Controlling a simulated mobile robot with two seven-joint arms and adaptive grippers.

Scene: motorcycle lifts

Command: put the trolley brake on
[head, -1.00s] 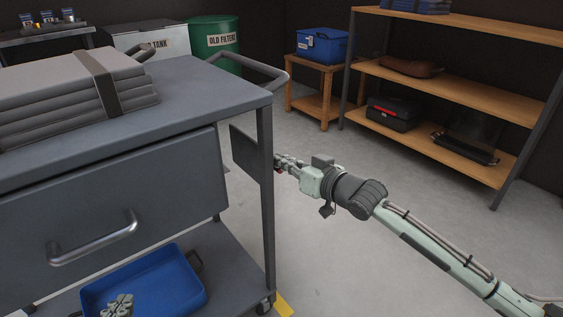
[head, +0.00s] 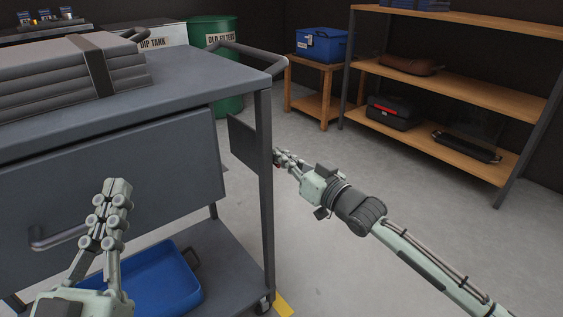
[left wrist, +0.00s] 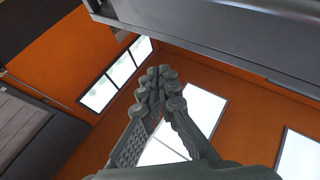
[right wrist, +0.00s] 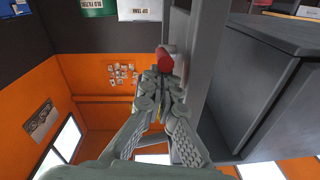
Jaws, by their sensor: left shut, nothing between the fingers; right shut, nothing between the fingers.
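The grey trolley (head: 180,85) fills the left of the head view, with a drawer, a lower shelf and a push handle (head: 245,58) at its far end. In the right wrist view a red knob (right wrist: 165,60) sits beside the trolley's grey post (right wrist: 200,65). It looks like the brake's, but I cannot tell its setting. My right gripper (head: 282,159) is shut and empty beside the corner post; its fingertips (right wrist: 160,77) are right at the knob, and contact is unclear. My left gripper (head: 117,187) is shut and empty, raised before the drawer front; it also shows in the left wrist view (left wrist: 160,73).
A folded grey stack (head: 60,75) with a strap lies on the trolley top. A blue tray (head: 165,280) is on its lower shelf. Wooden shelving (head: 425,80) and a small table (head: 322,68) stand behind. The floor (head: 350,150) right of the trolley is clear.

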